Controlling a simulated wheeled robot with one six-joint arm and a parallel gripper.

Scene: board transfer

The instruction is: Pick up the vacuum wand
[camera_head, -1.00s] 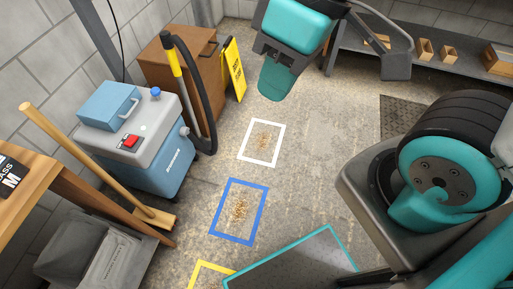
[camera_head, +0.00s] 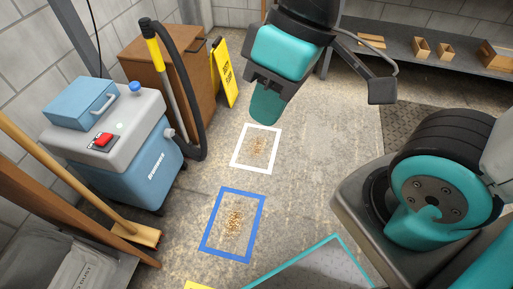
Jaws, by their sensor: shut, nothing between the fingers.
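The vacuum wand (camera_head: 151,45) stands upright in the left part of the view, with a yellow grip at its top and a grey metal tube below. A black hose (camera_head: 197,118) loops beside it. The wand stands next to the blue and grey vacuum machine (camera_head: 150,165), in front of a brown cabinet. My gripper (camera_head: 265,105) is at the upper middle, to the right of the wand and clear of it. Its teal tip points down, and it looks shut and empty. The wand's lower end is partly hidden behind the machine.
A yellow folding sign (camera_head: 227,75) stands between wand and gripper, by the brown cabinet (camera_head: 190,75). A broom (camera_head: 85,195) leans at the left. White (camera_head: 240,165) and blue (camera_head: 208,222) floor frames surround debris. A low shelf (camera_head: 400,45) stands behind.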

